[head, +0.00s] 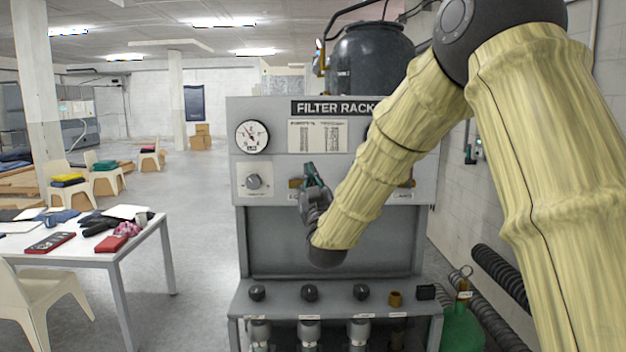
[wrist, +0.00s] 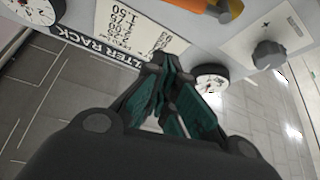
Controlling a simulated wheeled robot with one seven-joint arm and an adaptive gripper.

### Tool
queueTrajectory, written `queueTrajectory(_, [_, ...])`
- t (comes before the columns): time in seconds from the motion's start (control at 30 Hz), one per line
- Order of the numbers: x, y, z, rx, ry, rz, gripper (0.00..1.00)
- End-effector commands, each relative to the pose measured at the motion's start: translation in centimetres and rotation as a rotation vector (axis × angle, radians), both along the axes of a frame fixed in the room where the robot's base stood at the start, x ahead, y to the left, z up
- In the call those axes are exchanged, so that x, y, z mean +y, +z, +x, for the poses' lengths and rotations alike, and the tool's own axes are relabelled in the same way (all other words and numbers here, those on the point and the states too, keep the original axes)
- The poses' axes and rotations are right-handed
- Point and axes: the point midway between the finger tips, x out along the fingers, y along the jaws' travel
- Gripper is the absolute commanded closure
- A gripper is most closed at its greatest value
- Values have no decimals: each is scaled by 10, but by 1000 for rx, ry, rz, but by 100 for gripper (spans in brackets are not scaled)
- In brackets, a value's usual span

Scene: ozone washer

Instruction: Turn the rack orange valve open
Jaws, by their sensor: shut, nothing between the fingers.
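The filter rack (head: 332,238) is a grey panel unit straight ahead in the head view. An orange valve handle (wrist: 230,10) shows at the top edge of the wrist view, partly cut off, beside a dark knob. In the head view only a small orange-brown piece (head: 296,183) shows left of my gripper, and the rest is hidden. My gripper (head: 313,172), with green finger pads, is in front of the panel's middle, just right of that piece. In the wrist view its fingers (wrist: 168,88) are together and empty, apart from the orange handle.
A dial gauge (head: 252,137) and a grey knob (head: 253,181) are on the panel's left. Below, a ledge carries several dark knobs (head: 310,292). A green cylinder (head: 463,325) stands at right. A cluttered white table (head: 115,255) is at left, with open floor between.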

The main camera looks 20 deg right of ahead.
Motion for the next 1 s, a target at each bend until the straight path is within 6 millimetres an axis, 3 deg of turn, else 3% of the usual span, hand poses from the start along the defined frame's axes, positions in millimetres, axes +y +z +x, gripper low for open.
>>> queueTrajectory(0.27, [-6,27,41,0,-1,0,100])
queueTrajectory(0.3, [-7,17,40,4,-1,0,100])
queueTrajectory(0.6, [-15,-9,42,2,0,1,100])
queueTrajectory(1.0, [-17,-17,43,0,0,0,100])
